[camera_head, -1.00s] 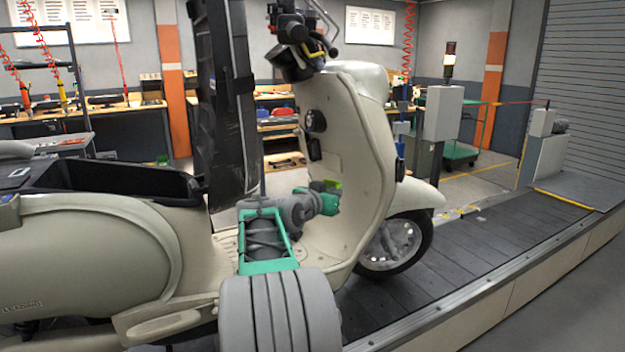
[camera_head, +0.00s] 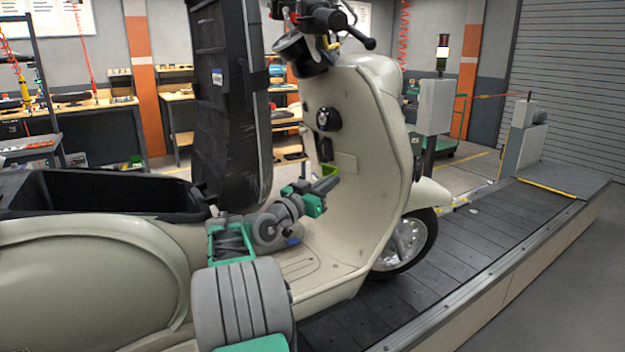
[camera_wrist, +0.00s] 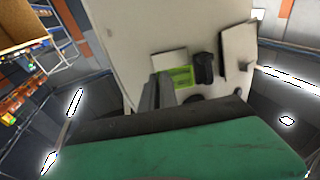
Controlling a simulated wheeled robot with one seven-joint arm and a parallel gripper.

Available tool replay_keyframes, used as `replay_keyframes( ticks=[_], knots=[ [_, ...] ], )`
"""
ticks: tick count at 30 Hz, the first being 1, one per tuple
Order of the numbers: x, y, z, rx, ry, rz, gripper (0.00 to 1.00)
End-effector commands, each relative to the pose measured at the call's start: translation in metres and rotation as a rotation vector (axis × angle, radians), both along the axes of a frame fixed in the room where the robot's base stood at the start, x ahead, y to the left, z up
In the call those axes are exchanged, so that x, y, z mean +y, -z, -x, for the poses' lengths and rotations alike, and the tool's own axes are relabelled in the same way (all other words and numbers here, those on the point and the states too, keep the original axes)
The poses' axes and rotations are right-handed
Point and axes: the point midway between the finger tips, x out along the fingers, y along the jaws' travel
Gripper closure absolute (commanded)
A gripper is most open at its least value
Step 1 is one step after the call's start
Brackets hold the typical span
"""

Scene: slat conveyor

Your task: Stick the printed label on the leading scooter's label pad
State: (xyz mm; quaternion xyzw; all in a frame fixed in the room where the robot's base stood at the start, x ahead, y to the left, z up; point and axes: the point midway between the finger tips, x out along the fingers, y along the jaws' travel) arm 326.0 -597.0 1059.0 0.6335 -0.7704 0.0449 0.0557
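The cream scooter (camera_head: 110,255) stands on the conveyor, its seat lid (camera_head: 222,90) raised. A pale rectangular pad (camera_head: 347,162) is on the inner face of its leg shield (camera_head: 370,195), below the round ignition lock; the wrist view also shows this pad (camera_wrist: 168,61). My gripper (camera_head: 325,182) is in front of the leg shield, just left of and below the pad. Its grey fingers (camera_wrist: 160,90) are close together, with a lime-green piece (camera_wrist: 182,76) at their tips, seemingly the printed label. It overlaps the pad's lower edge in the wrist view; contact cannot be told.
The handlebar (camera_head: 325,20) hangs above my gripper and the raised lid stands close on its left. The open seat bin (camera_head: 100,190) is at left. The slat conveyor (camera_head: 470,250) is bare ahead of the front wheel. A grey post box (camera_head: 436,105) stands beyond.

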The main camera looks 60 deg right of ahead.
Motion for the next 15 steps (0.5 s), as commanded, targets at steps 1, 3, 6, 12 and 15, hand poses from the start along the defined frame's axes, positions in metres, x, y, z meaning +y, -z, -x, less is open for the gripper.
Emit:
replay_keyframes(
  ticks=[1,3,6,12,15],
  knots=[
    [-0.001,-0.001,0.001,0.000,0.001,0.002,1.00],
    [-0.004,-0.003,0.001,0.000,0.001,0.002,1.00],
    [-0.013,-0.006,0.004,0.002,0.002,0.001,1.00],
    [-0.035,-0.010,0.007,0.002,0.001,0.000,1.00],
    [-0.046,-0.011,0.009,0.003,0.001,-0.001,1.00]
  ],
)
